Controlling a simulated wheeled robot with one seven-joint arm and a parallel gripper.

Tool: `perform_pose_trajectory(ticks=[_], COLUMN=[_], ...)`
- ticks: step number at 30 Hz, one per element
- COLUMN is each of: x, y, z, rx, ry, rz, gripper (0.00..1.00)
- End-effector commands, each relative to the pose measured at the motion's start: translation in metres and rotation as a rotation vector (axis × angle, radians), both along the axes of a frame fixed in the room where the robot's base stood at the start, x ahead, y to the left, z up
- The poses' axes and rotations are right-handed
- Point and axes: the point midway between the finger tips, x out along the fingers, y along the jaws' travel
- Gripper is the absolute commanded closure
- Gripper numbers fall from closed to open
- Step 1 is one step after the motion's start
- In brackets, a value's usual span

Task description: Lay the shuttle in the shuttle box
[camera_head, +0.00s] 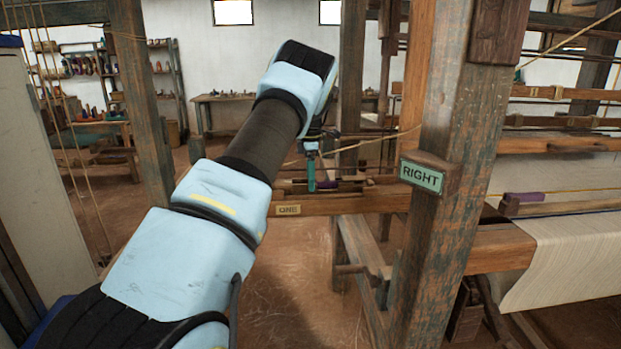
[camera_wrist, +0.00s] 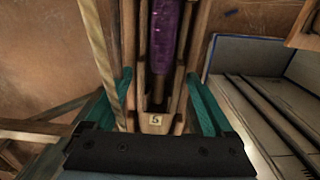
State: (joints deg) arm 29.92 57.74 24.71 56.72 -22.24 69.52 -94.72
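In the wrist view, a purple-wound shuttle (camera_wrist: 165,40) lies lengthwise between the long wooden walls of a narrow box (camera_wrist: 198,50). A small tag that looks like 5 or S is on the near end. My gripper (camera_wrist: 160,76) has its two teal fingers well apart, one on either side of the box, with no visible grip on the shuttle. In the head view, my gripper (camera_head: 311,186) points down above the beam tagged ONE (camera_head: 340,203). A purple bit of the shuttle (camera_head: 350,187) shows just right of it. Contact between fingers and wood cannot be told.
A thick loom post (camera_head: 440,170) with a RIGHT sign (camera_head: 421,177) stands right of my arm. Another purple piece (camera_head: 524,196) lies by the pale cloth (camera_head: 570,250). A cord (camera_wrist: 105,55) runs close to the left finger. The earthen floor (camera_head: 285,290) is open below.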

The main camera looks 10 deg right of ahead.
Motion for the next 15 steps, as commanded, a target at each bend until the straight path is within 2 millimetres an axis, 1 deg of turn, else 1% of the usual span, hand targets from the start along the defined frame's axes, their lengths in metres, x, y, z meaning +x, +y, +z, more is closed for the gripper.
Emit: perform_pose_trajectory(ticks=[1, 3, 10, 15], x=[0.000, 0.000, 0.000, 0.000], y=[0.000, 0.000, 0.000, 0.000], z=[0.000, 0.000, 0.000, 0.012], rx=[0.000, 0.000, 0.001, 0.000], ry=[0.000, 0.000, 0.002, 0.000], rz=[0.000, 0.000, 0.000, 0.000], gripper=[0.06, 0.00, 0.00, 0.00])
